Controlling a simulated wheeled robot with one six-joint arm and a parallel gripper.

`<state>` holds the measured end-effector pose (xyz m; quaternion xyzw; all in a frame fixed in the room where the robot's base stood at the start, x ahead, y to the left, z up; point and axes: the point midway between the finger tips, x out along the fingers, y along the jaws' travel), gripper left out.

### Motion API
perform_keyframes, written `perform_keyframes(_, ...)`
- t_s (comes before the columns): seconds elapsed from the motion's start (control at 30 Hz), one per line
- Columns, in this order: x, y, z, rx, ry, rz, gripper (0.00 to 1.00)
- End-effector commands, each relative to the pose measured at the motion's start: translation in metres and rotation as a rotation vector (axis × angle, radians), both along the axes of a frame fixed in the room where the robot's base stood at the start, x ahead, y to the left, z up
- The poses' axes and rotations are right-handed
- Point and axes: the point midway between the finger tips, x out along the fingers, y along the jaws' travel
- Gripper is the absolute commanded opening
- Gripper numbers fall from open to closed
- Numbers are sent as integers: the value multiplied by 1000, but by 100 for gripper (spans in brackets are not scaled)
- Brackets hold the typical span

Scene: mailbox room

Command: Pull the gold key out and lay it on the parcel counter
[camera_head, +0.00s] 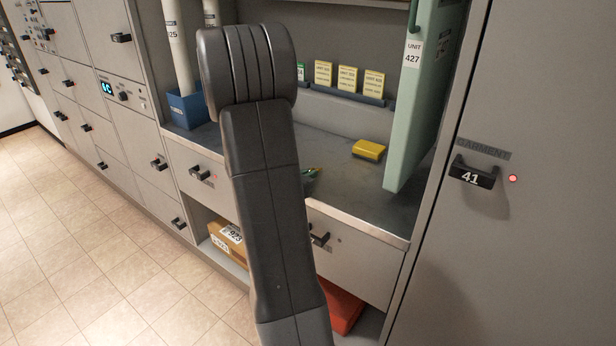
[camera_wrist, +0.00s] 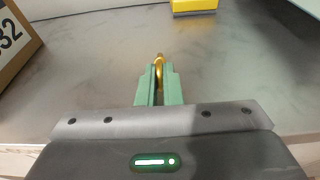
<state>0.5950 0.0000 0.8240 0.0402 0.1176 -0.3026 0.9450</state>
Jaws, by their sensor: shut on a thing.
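My gripper (camera_wrist: 158,78) is shut on the gold key (camera_wrist: 159,62), which shows as a small curved gold piece between and just beyond the green fingertips in the wrist view. The key is over the grey parcel counter (camera_wrist: 95,65); I cannot tell whether it touches the surface. In the head view the counter (camera_head: 350,195) lies in an open bay. My arm hides most of the gripper there; only a bit of green (camera_head: 311,173) shows beside the arm, over the counter. The key cannot be made out in the head view.
A yellow block (camera_head: 368,150) lies further back on the counter. A pale green panel marked 427 (camera_head: 420,100) stands at the right. A blue holder (camera_head: 187,110) with tubes is at the left. A cardboard box (camera_wrist: 14,45) is at the wrist view's left. The counter between is clear.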

Motion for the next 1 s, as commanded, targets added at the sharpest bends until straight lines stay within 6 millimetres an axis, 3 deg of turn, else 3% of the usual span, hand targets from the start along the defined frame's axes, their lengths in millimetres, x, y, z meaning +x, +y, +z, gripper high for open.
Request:
perform_keyframes(0.23,0,0,0,0,0,0,0)
perform_keyframes(0.3,0,0,0,0,0,0,20)
perform_keyframes(0.37,0,0,0,0,0,0,31)
perform_keyframes(1.0,0,0,0,0,0,0,31)
